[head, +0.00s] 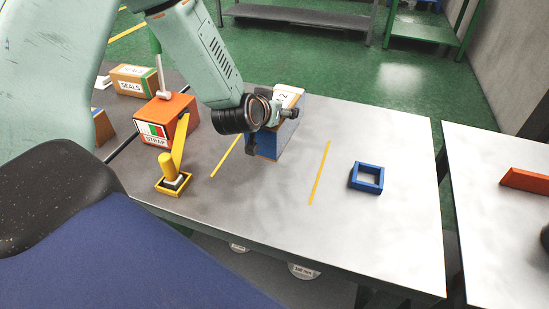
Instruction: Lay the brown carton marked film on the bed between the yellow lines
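No carton with a readable film mark shows. A brown carton (133,81) at the back left reads SEALS, and another brown piece (103,125) is mostly hidden behind my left arm. Two yellow lines, left (225,157) and right (319,172), mark the bed (275,185) on the grey table. My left gripper (268,128) is over the far left part of the bed, at a blue-sided box (287,136) with a brown top and a white label with a 2. The gripper hides part of this box; whether its fingers hold it is unclear. My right gripper is not in view.
An orange STRAP box (168,121) and a yellow handle on a square base (172,179) stand left of the bed. A blue square frame (367,177) lies right of it. A second table (500,215) holds an orange piece (526,181). The bed's near part is clear.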

